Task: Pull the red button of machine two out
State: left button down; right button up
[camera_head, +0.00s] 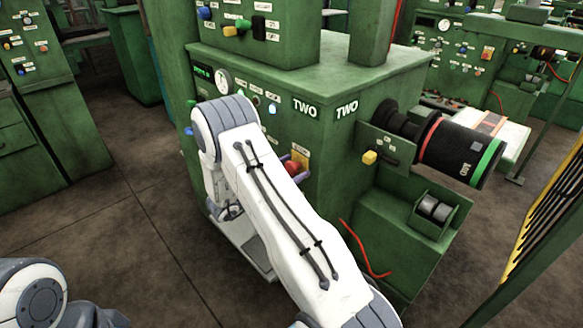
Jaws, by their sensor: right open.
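Machine two (330,140) is a green cabinet marked TWO on two faces. Its red button (293,166) sits on a yellow plate (303,157) on the front panel, just past the edge of my right arm. My right gripper (294,168) is mostly hidden behind that arm. Small purplish finger parts show on either side of the button, and the gripper is open. I cannot tell whether the fingers touch the button. My left gripper is out of view; only a part of my left arm shows at the bottom left.
A black roller (455,150) with red and green bands juts from the machine's right side, above a green box (375,240). A yellow-edged guard (540,215) stands at far right. Another green cabinet (50,90) stands at left. The floor (110,220) between is clear.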

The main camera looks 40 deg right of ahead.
jog(key=shift+c, duration=0.3)
grip_shut()
jog(key=shift+s+a+f, duration=0.1)
jog(key=shift+a, duration=0.75)
jog(key=shift+c, duration=1.8)
grip_release()
jog(key=o, duration=0.4)
jog(key=shift+a, duration=0.15)
